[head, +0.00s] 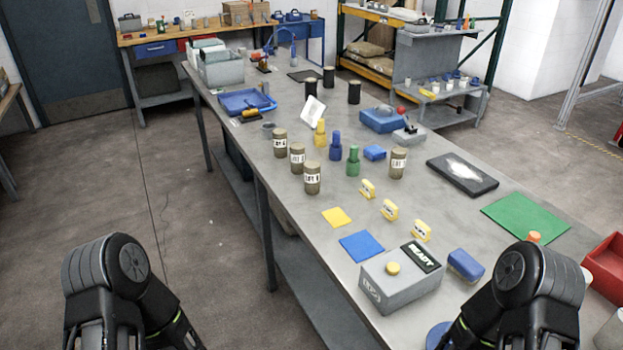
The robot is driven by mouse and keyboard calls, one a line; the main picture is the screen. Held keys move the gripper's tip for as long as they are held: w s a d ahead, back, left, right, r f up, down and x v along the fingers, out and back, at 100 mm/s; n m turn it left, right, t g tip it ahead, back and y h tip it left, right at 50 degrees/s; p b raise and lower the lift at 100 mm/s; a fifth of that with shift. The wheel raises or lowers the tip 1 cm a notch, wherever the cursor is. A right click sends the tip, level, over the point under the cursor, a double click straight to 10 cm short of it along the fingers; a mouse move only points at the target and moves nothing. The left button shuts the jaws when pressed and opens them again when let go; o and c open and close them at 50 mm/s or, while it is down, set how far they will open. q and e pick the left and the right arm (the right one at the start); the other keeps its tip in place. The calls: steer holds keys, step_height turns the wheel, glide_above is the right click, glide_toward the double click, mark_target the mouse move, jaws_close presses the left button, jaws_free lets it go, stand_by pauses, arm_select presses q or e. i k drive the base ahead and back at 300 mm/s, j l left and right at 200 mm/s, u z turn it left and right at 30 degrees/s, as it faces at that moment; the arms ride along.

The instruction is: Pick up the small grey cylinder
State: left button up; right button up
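A small, low grey round piece (268,126) lies on the long grey table (225,155), in front of the blue tray. It is small and I cannot tell its exact shape. Several larger grey-brown cylinders with white labels stand upright on the table: a back one (280,143), a middle one (297,158), a front one (312,178) and one farther right (398,163). Parts of my two arms show at the bottom left and bottom right. Neither gripper is in view, and nothing visible touches the cylinders.
A blue tray (246,101) and black cylinders (354,92) stand farther back. Blue, yellow and green bottles (336,146) stand among the labelled cylinders. A grey box marked READY (402,278) is at the front. The table's left edge is mostly clear.

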mark_target(297, 149)
steer(key=i+j, duration=0.3)
steer(key=j, duration=0.15)
steer(key=i+j, duration=0.3)
steer(key=j, duration=0.15)
steer(key=i+j, duration=0.6)
steer(key=j, duration=0.25)
steer(key=i+j, duration=0.25)
steer(key=j, duration=0.2)
steer(key=i+j, duration=0.3)
steer(key=j, duration=0.15)
steer(key=i+j+z, duration=0.15)
steer(key=z, duration=2.2)
